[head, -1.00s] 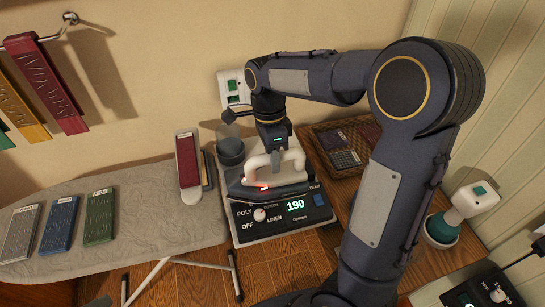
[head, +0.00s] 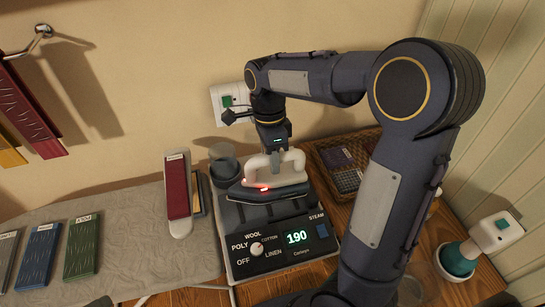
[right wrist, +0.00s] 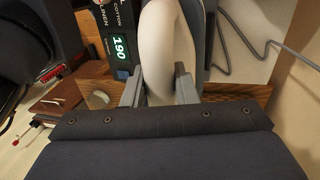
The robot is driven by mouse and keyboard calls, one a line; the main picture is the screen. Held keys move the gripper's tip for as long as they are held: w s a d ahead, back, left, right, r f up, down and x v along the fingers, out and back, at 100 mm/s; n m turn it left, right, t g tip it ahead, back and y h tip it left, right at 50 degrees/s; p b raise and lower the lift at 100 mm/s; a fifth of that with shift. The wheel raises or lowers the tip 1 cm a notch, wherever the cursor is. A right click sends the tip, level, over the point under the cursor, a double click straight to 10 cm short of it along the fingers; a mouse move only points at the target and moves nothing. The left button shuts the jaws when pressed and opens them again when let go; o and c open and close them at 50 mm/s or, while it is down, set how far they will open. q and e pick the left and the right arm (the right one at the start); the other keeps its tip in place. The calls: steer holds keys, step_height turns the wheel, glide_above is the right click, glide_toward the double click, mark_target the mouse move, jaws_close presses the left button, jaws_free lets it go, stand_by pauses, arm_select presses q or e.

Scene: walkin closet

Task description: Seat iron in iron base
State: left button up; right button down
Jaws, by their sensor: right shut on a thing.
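The iron (head: 268,190) has a white handle and a dark body, with a small red light near its left end. My right gripper (head: 275,158) is shut on its handle, and the right wrist view also shows the fingers (right wrist: 158,88) on both sides of the white handle. The iron base (head: 272,226) is a grey unit with a dial and a display reading 190. The iron is over the back part of the base, behind the dial panel; I cannot tell whether it touches. The iron hides part of the base. My left gripper is not in view.
The ironing board (head: 125,255) at left holds several coloured slabs and a red-topped board (head: 177,190). A grey cup (head: 224,165) stands close to the left of the iron. A wicker basket (head: 325,160) is at right.

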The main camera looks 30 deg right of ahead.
mark_target(272, 177)
steer(key=shift+f+b, duration=1.1)
steer(key=shift+f, duration=0.2)
steer(key=shift+f+b, duration=1.25)
steer(key=shift+f, duration=1.05)
steer(key=c, duration=1.2)
jaws_free()
steer(key=shift+o, duration=0.6)
steer(key=shift+f, duration=0.1)
steer(key=r, duration=0.2)
steer(key=w+r, duration=0.1)
steer(key=r, duration=0.4)
steer(key=shift+w+d+r, duration=0.15)
steer(key=shift+w+r, duration=0.05)
steer(key=shift+r, duration=0.2)
